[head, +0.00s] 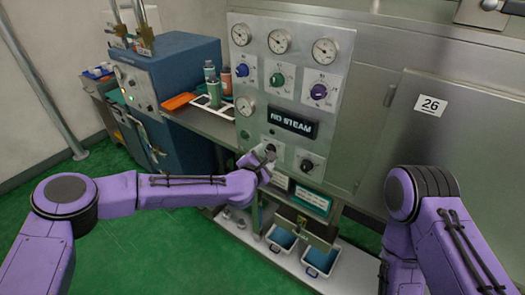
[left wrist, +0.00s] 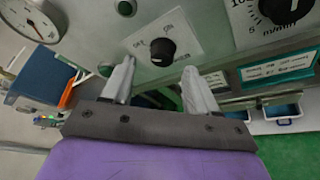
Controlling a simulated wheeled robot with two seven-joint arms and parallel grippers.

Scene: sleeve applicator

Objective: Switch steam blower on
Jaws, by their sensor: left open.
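The steel control panel (head: 262,112) stands ahead with a dark display (head: 292,122) reading "NO STEAM". A black rotary knob (left wrist: 162,52) on a white plate (left wrist: 160,36) with OFF and ON marks shows in the left wrist view. My left gripper (head: 267,158) is at the lower left of the panel in the head view. Its two pale fingers (left wrist: 158,74) are open and empty, spread on either side of the knob's line and just short of it. In the head view the gripper partly covers this knob. My right gripper is out of the picture.
A blue machine (head: 170,82) stands left. Green floor lies open at left.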

